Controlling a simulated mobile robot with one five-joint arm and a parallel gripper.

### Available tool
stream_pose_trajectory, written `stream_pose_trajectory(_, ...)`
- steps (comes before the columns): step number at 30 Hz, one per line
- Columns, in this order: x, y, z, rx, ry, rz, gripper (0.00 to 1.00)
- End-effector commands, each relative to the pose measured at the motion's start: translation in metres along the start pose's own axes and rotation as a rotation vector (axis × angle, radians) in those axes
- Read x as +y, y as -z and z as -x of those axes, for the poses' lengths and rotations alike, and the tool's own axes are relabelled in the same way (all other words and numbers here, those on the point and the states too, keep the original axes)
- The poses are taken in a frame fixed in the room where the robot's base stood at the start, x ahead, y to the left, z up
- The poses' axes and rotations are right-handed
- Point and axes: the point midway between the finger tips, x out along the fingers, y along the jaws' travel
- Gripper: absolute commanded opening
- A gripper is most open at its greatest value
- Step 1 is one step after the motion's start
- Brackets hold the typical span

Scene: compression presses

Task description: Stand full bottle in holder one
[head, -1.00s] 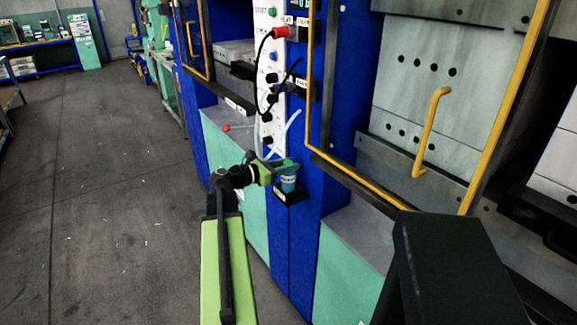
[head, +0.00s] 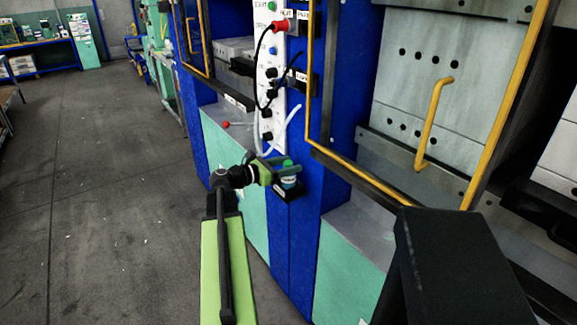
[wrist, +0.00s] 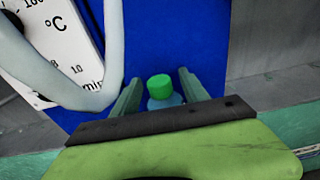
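The bottle (head: 288,181) has a green cap, a blue body and a pale label. It stands upright in a small black holder (head: 290,194) on the blue press frame. My gripper (head: 280,168) is at the bottle's upper part, with a finger on each side. In the wrist view the green cap (wrist: 159,86) shows between my two fingers (wrist: 160,92), which are apart with a gap beside the cap. The gripper looks open around the bottle. The bottle's lower end is hidden by the holder.
A pale hose (wrist: 62,88) hangs close to my gripper. Yellow-railed presses stand at right. The floor at left (head: 100,200) is clear.

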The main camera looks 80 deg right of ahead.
Motion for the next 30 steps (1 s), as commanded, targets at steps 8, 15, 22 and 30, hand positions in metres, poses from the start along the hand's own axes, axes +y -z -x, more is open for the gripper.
stream_pose_trajectory(8, 0.0, 0.0, 0.009, 0.001, -0.001, 0.0, 0.52)
stream_pose_trajectory(15, 0.0, -0.002, 0.068, 0.0, -0.005, 0.0, 0.52)
stream_pose_trajectory(22, 0.0, -0.001, 0.131, 0.0, -0.004, 0.0, 0.52)
stream_pose_trajectory(30, 0.0, 0.0, 0.171, 0.0, -0.001, 0.0, 0.52)
